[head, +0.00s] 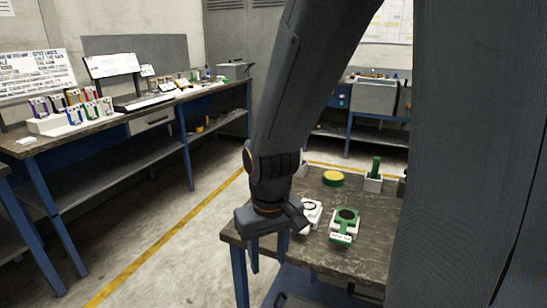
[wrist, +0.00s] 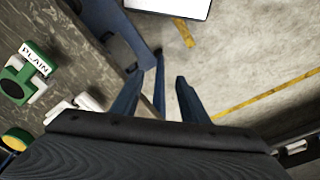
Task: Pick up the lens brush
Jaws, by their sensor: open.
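My gripper (head: 268,252) points down beside the left edge of the near workbench, over the floor side. In the wrist view its two fingers (wrist: 160,77) stand apart with nothing between them. I cannot pick out the lens brush for certain. A green upright piece (head: 376,167) in a small white block (head: 373,184) stands at the right of the bench and could be it. It is well to the right of my gripper and not visible in the wrist view.
The bench (head: 320,255) also holds a green-and-white piece labelled PLAIN (wrist: 25,72), a white piece (head: 311,214) close to my gripper, and a yellow disc with a green rim (head: 333,178). A long bench (head: 150,112) stands at the left. Clear floor lies between.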

